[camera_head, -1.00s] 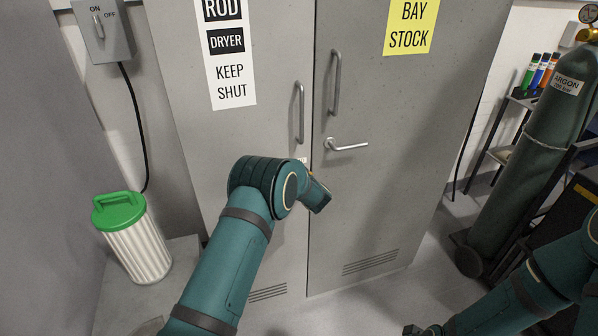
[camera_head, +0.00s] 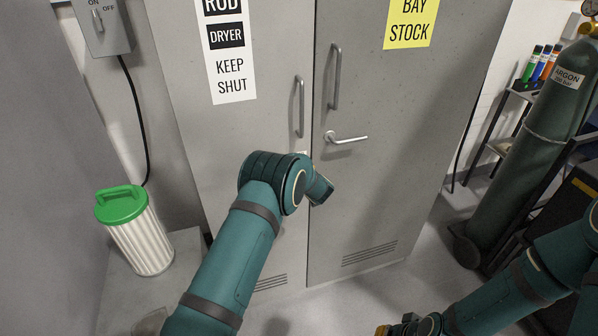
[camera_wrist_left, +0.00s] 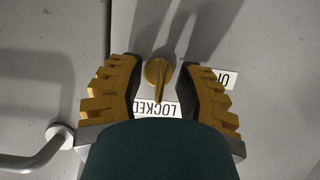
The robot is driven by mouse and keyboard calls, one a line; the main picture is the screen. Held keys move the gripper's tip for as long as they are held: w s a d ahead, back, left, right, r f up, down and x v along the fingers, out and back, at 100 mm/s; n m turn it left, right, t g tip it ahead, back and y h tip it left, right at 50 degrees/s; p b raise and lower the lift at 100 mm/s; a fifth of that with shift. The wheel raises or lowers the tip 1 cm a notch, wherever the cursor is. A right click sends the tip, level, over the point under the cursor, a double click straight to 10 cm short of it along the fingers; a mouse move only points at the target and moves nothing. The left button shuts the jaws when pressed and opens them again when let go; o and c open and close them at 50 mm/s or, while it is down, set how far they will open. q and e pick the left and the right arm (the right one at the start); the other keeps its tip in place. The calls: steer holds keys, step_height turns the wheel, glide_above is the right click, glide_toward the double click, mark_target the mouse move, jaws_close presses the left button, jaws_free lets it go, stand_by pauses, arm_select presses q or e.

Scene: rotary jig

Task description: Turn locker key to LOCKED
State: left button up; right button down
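The brass-coloured key (camera_wrist_left: 157,75) sits on the grey locker front in the left wrist view. It has a round base and a narrow grip that points down the picture at the upside-down LOCKED label (camera_wrist_left: 157,109). A second label (camera_wrist_left: 224,78) is partly covered by a finger. My left gripper (camera_wrist_left: 158,86) is open, one yellow finger on each side of the key, with gaps showing between. In the head view my left arm hides the key and the fingers. My right gripper (camera_head: 384,330) barely shows at the bottom edge; its fingers are not clear.
The grey locker doors (camera_head: 395,200) have two upright pull handles and a lever handle (camera_head: 345,139), which is close to the right of my left wrist. A green-lidded canister (camera_head: 138,235) stands at left. An argon cylinder (camera_head: 535,145) stands at right.

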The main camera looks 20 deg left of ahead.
arm_select(q)
steer(key=shift+s+d, duration=0.1)
steer(key=v, duration=1.1)
steer(key=shift+s+d+r, duration=0.15)
steer(key=shift+s+d, duration=0.05)
steer(key=shift+s, duration=0.15)
steer(key=s+d+f+m+g+h+b, duration=0.1)
steer(key=s+f+m+g+h+b, duration=0.4)
steer(key=s+f, duration=1.15)
steer(key=s+d+f+g+h+b, duration=0.2)
steer(key=s+d+f+h, duration=0.1)
steer(key=s, duration=0.6)
steer(key=s+d+f+g+h+b, duration=0.2)
steer(key=s+f+h, duration=0.1)
steer(key=s, duration=0.6)
steer(key=shift+s+d+f+h+b, duration=0.3)
steer(key=shift+s+d+f, duration=0.1)
steer(key=shift+f, duration=0.3)
